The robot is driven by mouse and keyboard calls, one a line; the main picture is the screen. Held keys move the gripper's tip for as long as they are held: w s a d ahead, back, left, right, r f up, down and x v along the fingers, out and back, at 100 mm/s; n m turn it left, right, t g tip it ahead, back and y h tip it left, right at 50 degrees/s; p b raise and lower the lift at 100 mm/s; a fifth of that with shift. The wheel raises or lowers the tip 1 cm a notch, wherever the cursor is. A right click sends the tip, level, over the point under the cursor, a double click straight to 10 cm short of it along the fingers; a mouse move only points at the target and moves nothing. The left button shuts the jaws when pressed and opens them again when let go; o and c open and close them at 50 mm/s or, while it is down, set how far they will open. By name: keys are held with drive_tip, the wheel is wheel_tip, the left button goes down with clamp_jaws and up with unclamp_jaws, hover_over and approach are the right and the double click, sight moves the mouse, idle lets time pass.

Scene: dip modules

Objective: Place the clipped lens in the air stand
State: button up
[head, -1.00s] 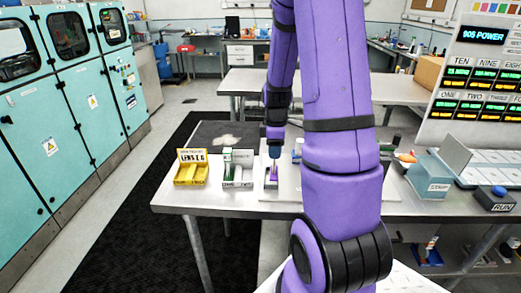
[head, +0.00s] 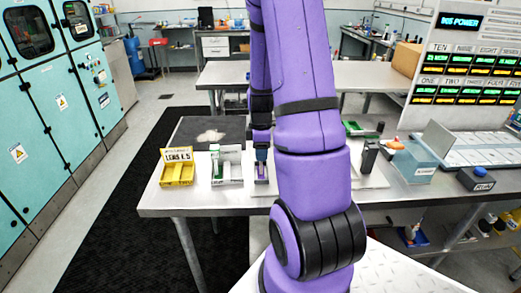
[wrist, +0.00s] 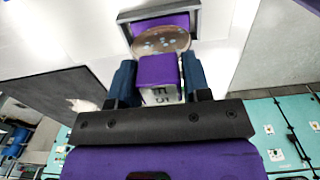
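My gripper (head: 261,155) points down over the table. In the wrist view its two blue fingers (wrist: 157,82) are shut on a purple clip (wrist: 157,70) with dark lettering on a pale face. A round, see-through brownish lens (wrist: 160,40) sits at the clip's far end. Just beyond it is a grey frame with a purple inside (wrist: 160,22), which may be the air stand. In the head view a purple piece (head: 262,171) shows right below the fingers, in a pale holder. I cannot tell whether the lens touches the frame.
A yellow box (head: 178,174) with a lens label and a white divided tray (head: 227,168) with a green piece stand left of my gripper. A dark mat (head: 205,133) lies behind them. A blue-grey box (head: 419,162) and a dark block (head: 371,155) stand to the right.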

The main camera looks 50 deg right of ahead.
drive_tip(key=shift+o, duration=1.3)
drive_tip(key=shift+r, duration=0.15)
wheel_tip(320, 180, up, 11)
drive_tip(key=shift+r, duration=0.1)
drive_tip(key=s+a+r+m+t, duration=0.15)
drive_tip(key=a+r+m, duration=0.25)
drive_tip(key=a+r, duration=0.9)
drive_tip(key=s+a+r+m+t, duration=0.3)
drive_tip(key=s+a+r+m, duration=0.1)
drive_tip(key=s+a, duration=0.6)
drive_tip(key=shift+a+r+t, duration=0.35)
drive_tip(key=shift+a+r, duration=0.05)
drive_tip(key=shift+a, duration=1.4)
